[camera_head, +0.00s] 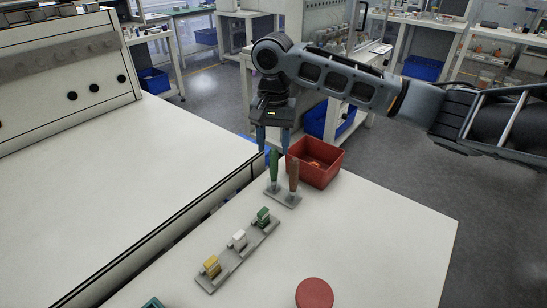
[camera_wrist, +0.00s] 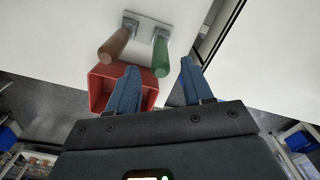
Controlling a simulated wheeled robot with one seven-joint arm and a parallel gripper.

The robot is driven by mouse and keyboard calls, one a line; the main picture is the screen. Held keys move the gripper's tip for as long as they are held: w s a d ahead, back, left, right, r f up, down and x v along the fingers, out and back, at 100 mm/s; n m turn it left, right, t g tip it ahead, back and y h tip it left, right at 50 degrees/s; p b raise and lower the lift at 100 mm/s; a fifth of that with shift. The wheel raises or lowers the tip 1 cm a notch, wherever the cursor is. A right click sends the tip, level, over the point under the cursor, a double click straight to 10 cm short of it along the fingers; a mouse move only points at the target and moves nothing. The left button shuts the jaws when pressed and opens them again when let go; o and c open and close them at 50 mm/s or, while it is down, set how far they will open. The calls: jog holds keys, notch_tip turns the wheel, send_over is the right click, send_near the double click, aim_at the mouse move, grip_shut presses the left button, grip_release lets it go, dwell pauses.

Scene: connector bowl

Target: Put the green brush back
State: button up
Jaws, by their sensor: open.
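The green brush (camera_head: 273,168) stands upright in a small grey holder (camera_head: 283,197) on the white table, handle end up. A brown brush (camera_head: 293,176) stands beside it in the same holder. My gripper (camera_head: 273,149) is open and points down over the green brush, its blue fingers apart. In the wrist view, the top of the green handle (camera_wrist: 161,58) shows between the fingertips (camera_wrist: 160,66), with gaps on both sides. The brown handle (camera_wrist: 114,44) is outside the left finger. The lower ends of both brushes are hidden in the holder.
A red bin (camera_head: 318,165) stands right behind the holder. A grey strip (camera_head: 238,252) with yellow, white and green connectors lies in front. A red round object (camera_head: 314,293) sits near the front edge. The table's right side is clear.

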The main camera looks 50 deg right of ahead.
notch_tip(320, 180, up, 6)
jog(key=shift+r, duration=0.1)
jog(key=shift+s, duration=0.1)
dwell(0.7)
